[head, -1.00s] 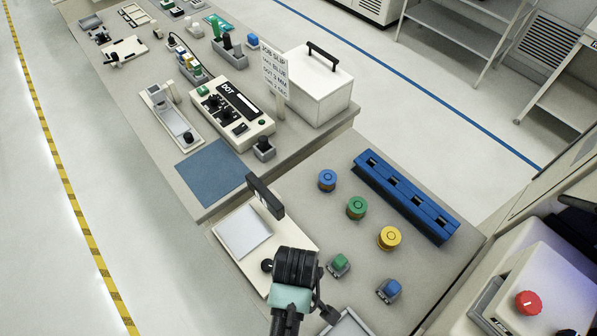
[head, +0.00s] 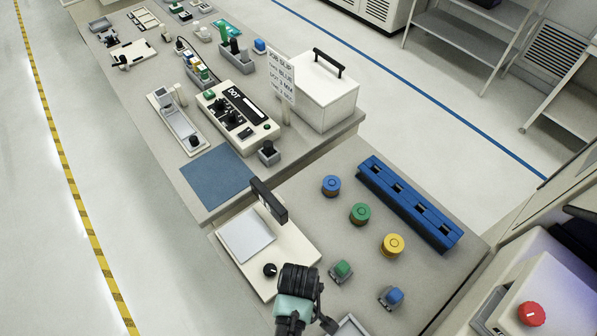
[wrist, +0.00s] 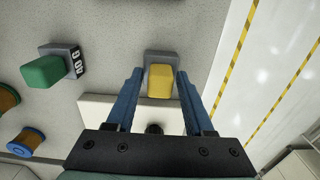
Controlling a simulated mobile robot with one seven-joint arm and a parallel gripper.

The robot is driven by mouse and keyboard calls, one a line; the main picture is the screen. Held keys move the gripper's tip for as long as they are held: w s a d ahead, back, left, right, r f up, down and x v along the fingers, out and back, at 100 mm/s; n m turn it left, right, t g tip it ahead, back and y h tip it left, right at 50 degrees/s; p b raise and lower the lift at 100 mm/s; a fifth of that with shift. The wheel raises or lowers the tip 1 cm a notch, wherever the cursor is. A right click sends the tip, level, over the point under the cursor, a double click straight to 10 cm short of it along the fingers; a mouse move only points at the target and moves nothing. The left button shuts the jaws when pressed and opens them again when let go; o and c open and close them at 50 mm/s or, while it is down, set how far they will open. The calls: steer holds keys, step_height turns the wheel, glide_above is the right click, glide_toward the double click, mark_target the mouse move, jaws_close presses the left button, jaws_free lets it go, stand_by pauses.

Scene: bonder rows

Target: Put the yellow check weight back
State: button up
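The yellow check weight (wrist: 160,82) is a yellow block with a grey block (wrist: 162,57) at its far end in the wrist view. My gripper (wrist: 159,72) has its two blue fingers on either side of it, with a narrow gap on both sides. The gripper is open and not closed on the weight. In the head view my dark wrist (head: 297,282) hides the yellow weight and the fingers. A green weight in a grey holder (head: 342,270) and a blue one (head: 391,296) stand to the right. The green one also shows in the wrist view (wrist: 44,72), beside a dark label.
A white device with a pale plate (head: 247,235) and black knob lies left of my wrist. Blue (head: 331,185), green (head: 360,213) and yellow (head: 392,244) spools stand before a blue slotted rack (head: 410,203). A red knob (head: 531,314) is at far right.

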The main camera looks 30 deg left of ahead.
steer(key=shift+o, duration=0.6)
